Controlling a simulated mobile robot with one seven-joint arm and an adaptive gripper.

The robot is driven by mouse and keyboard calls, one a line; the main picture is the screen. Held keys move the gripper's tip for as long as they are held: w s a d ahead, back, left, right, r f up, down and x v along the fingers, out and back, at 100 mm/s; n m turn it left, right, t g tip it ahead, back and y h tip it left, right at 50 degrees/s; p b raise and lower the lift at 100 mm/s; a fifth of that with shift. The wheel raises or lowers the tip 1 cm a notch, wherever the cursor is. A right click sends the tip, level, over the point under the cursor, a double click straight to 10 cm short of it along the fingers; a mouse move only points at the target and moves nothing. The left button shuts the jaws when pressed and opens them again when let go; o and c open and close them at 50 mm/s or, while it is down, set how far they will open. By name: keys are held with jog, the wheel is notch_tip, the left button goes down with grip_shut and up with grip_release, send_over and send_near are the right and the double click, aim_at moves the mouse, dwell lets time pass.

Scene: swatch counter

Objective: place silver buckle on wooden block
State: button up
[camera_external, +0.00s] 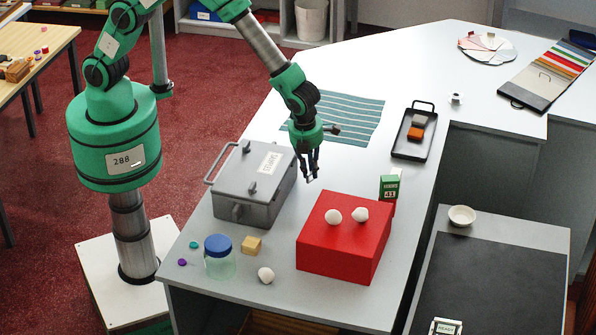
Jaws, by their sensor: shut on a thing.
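The wooden block (252,245) is a small tan cube on the near part of the white counter, between a blue-lidded jar and the red box. My gripper (311,177) points down in the air between the grey case and the red box. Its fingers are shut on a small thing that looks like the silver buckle. That thing is mostly hidden by the fingers, and its shape is too small to make out. The gripper is apart from the wooden block, which lies nearer the camera and to the left.
A grey metal case (252,186) and a red box (345,245) with two white stones on top flank the gripper. The jar (219,262) and a white stone (266,275) stand close to the block. A black tray (414,140) lies farther right.

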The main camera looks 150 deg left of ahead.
jog(key=w+d+r+m+b, duration=0.1)
jog(key=w+d, duration=0.4)
jog(key=d, duration=0.7)
jog(key=w+d+r+m+b, duration=0.2)
jog(key=w+d, duration=0.4)
jog(key=d, duration=0.7)
jog(key=shift+d+r+m+t, duration=0.3)
jog(key=shift+r+m, duration=0.4)
jog(key=shift+r, duration=0.25)
jog(key=shift+w, duration=0.1)
send_over(252, 240)
jog(key=shift+w+d+f, duration=0.1)
jog(key=shift+d+f, duration=0.1)
jog(key=shift+f, duration=1.4)
jog(key=shift+d+f, duration=0.15)
jog(key=shift+f, duration=1.4)
jog(key=shift+f, duration=1.85)
jog(key=o, duration=0.7)
jog(key=shift+f, duration=0.15)
jog(key=shift+o, duration=0.2)
